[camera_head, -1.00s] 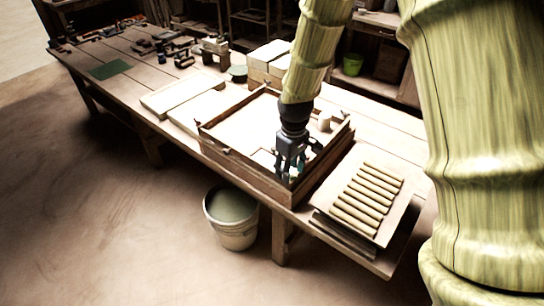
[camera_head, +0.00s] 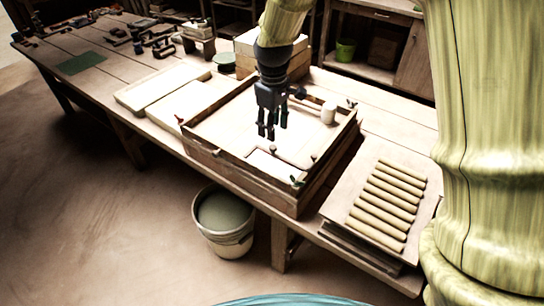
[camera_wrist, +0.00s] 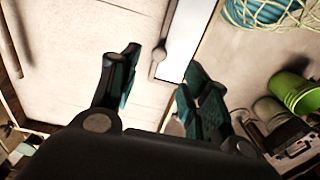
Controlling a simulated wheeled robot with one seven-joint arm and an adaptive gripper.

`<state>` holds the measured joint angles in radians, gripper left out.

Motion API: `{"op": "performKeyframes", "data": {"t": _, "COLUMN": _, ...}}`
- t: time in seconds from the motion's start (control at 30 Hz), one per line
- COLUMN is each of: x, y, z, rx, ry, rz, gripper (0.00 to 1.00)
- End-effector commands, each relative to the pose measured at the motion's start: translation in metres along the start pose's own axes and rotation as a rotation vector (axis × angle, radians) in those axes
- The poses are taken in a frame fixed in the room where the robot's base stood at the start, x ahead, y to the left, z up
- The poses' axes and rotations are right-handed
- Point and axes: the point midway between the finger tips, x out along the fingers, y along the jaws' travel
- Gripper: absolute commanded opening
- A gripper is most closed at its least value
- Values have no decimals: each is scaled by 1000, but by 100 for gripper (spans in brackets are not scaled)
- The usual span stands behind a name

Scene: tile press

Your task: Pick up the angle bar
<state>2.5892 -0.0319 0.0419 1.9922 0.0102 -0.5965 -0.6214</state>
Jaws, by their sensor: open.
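A thin L-shaped strip with small round knobs, which looks like the angle bar (camera_head: 289,160), lies in the near corner of the wooden tray (camera_head: 231,158). It runs along the edges of a pale rectangular panel (camera_head: 266,168). My gripper (camera_head: 272,131) points down above the tray, open and empty, a little behind the bar in the head view. In the wrist view, one arm of the bar (camera_wrist: 168,28) and a knob show ahead, between the open fingers (camera_wrist: 160,72). The fingers appear apart from it, and part of the bar is hidden or hard to make out.
A board with several clay rolls (camera_head: 388,200) lies to the right. Pale slabs (camera_head: 162,87) lie to the left, and stacked blocks stand behind. A bucket (camera_head: 223,220) stands on the floor. The tray wall rises around the bar.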

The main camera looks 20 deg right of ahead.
Motion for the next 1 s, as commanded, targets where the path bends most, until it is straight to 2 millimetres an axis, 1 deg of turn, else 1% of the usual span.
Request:
{"op": "performKeyframes", "data": {"t": 0.03, "x": 8, "y": -1, "z": 0, "rx": 0, "ry": -2, "rz": -1, "gripper": 46}}
{"op": "performKeyframes", "data": {"t": 0.1, "x": 17, "y": -1, "z": 0, "rx": 0, "ry": -3, "rz": -2, "gripper": 46}}
{"op": "performKeyframes", "data": {"t": 0.2, "x": 26, "y": 0, "z": 1, "rx": 0, "ry": -2, "rz": 0, "gripper": 46}}
{"op": "performKeyframes", "data": {"t": 0.47, "x": 37, "y": 1, "z": 2, "rx": 1, "ry": -1, "rz": 0, "gripper": 46}}
{"op": "performKeyframes", "data": {"t": 0.8, "x": 73, "y": 1, "z": 5, "rx": 2, "ry": -2, "rz": -1, "gripper": 46}}
{"op": "performKeyframes", "data": {"t": 1.0, "x": 84, "y": 2, "z": 5, "rx": 3, "ry": 0, "rz": 1, "gripper": 46}}
